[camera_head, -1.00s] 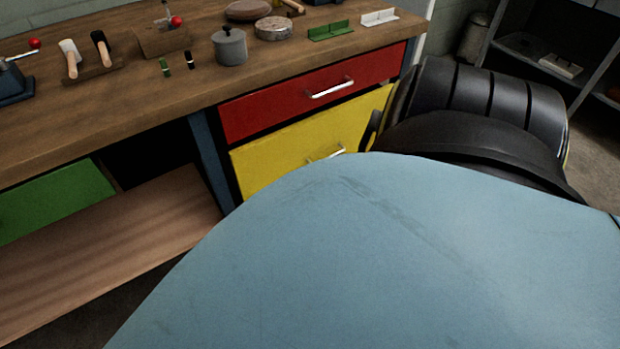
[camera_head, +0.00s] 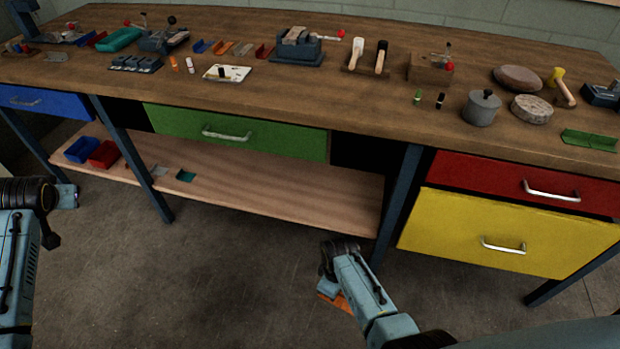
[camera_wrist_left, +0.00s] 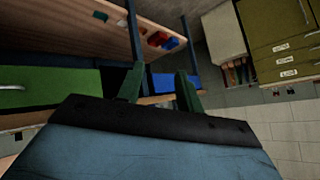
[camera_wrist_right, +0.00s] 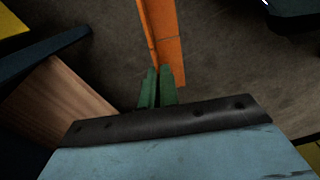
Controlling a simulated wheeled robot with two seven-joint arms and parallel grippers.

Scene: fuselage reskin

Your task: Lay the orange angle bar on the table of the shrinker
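The orange angle bar (camera_wrist_right: 166,38) is in my right gripper (camera_wrist_right: 157,88), whose green fingers are closed on its end in the right wrist view. In the head view only a short orange piece of the bar (camera_head: 337,301) shows beside the right gripper (camera_head: 328,288), low in front of the bench. My left gripper (camera_wrist_left: 159,88) is open and empty; in the head view it (camera_head: 68,196) is at the far left. Two lever machines stand on the bench: a blue one with a red knob (camera_head: 297,50) and one with a dark knob (camera_head: 160,40). I cannot tell which is the shrinker.
The wooden bench (camera_head: 330,95) carries small coloured angle pieces (camera_head: 222,48), mallets (camera_head: 381,58), a grey pot (camera_head: 481,108) and a white tray (camera_head: 228,73). Drawers and a lower shelf (camera_head: 250,185) are below. The floor (camera_head: 220,290) in front is clear.

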